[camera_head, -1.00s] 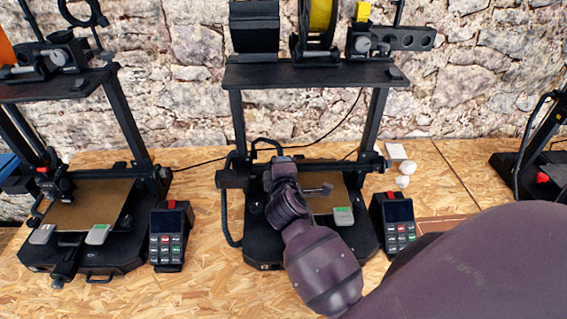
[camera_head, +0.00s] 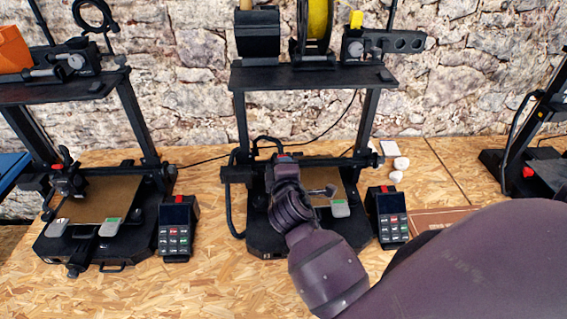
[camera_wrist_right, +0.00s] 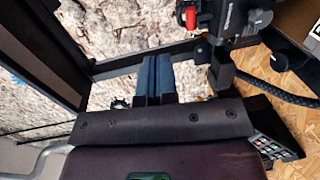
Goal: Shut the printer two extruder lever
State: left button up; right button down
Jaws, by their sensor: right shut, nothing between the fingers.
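My right arm reaches over the middle printer (camera_head: 243,120), its wrist in front of the print head, which it mostly hides in the head view. In the right wrist view my right gripper (camera_wrist_right: 165,76) shows two blue fingers pressed together with nothing between them. The black extruder (camera_wrist_right: 232,18) is up and to the right of the fingertips. A red lever (camera_wrist_right: 190,16) sticks out at its left side, apart from the fingers. I cannot tell how far the lever is swung. My left gripper is in neither view.
Another printer (camera_head: 100,235) stands at left, and part of a third (camera_head: 515,165) at right. Control boxes (camera_head: 177,230) (camera_head: 391,215) stand beside the left and middle printers. Small white objects (camera_head: 398,168) lie right of the middle printer. Bare board (camera_head: 200,290) shows in front.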

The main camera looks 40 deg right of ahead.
jog(key=s+a+r, duration=0.2)
jog(key=s+r, duration=0.1)
jog(key=s, duration=0.1)
jog(key=shift+s+a+r, duration=0.25)
jog(key=shift+a+r, duration=0.05)
dwell(0.5)
